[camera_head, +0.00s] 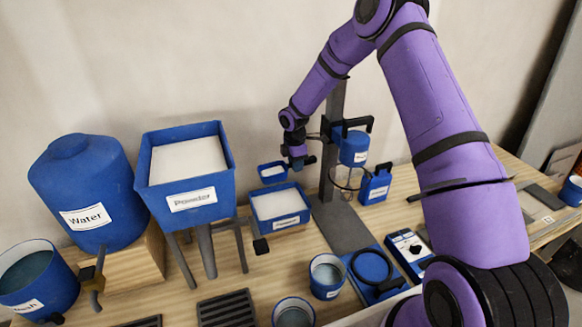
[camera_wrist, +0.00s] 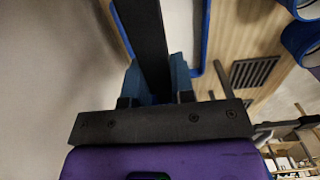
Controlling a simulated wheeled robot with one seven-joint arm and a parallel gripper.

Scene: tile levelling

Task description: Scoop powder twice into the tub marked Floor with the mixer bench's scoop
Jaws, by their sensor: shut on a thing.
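My gripper (camera_head: 297,158) is shut on the dark handle (camera_wrist: 150,40) of the scoop, which the wrist view shows between the two blue fingers. The scoop's small blue bowl (camera_head: 272,167) is left of the gripper and has white powder in it. It appears held just above or behind the blue powder tray (camera_head: 262,221), which holds white powder; the exact gap is unclear. Two small open blue tubs stand toward the front: one with a label (camera_head: 327,284) too small to read, and one (camera_head: 294,301) cut off by the lower edge. I cannot tell which is Floor.
A blue Powder hopper (camera_head: 184,197) on legs and a blue Water tank (camera_head: 85,190) stand left. The mixer stand (camera_head: 333,150) rises right of the gripper.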

